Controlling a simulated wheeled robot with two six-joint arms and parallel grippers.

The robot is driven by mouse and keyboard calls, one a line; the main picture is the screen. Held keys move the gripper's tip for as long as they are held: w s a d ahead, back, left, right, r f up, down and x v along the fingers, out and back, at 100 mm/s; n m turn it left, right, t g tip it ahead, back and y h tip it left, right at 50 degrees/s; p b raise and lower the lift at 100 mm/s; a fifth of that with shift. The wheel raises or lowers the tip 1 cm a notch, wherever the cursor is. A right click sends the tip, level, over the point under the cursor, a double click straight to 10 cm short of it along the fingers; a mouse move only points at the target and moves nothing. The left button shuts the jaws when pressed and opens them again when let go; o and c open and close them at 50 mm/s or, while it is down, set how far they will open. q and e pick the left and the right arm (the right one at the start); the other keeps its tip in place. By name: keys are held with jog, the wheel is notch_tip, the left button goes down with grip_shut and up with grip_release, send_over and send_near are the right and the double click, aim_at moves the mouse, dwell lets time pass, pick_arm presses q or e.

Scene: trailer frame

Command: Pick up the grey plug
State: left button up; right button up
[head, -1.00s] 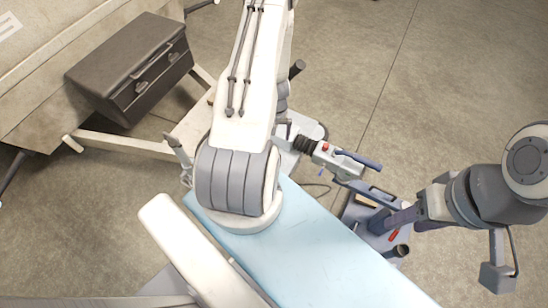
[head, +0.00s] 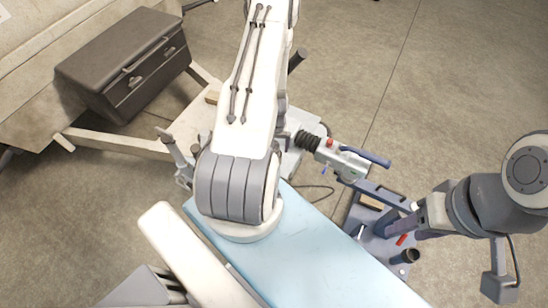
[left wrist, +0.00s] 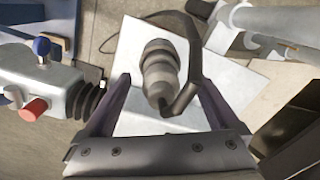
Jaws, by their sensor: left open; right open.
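The grey plug (left wrist: 160,72) shows in the left wrist view as a ribbed dark grey cylinder with a dark cable curving down its right side. It is over a white plate (left wrist: 128,50). My left gripper (left wrist: 163,88) is open, with one finger on each side of the plug in the picture; I cannot tell whether either touches it. In the head view the plug and my left gripper are hidden behind my left arm. My right gripper (head: 382,209) is open at the right, over a grey tray.
The trailer coupler (head: 340,158), with a red knob and blue lever, lies between the arms; it also shows in the left wrist view (left wrist: 50,85). A dark box (head: 128,68) sits on the trailer frame at upper left. The grey tray (head: 365,235) holds small items.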

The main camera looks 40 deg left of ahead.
pick_arm(q)
jog(key=shift+f, duration=0.3)
grip_shut()
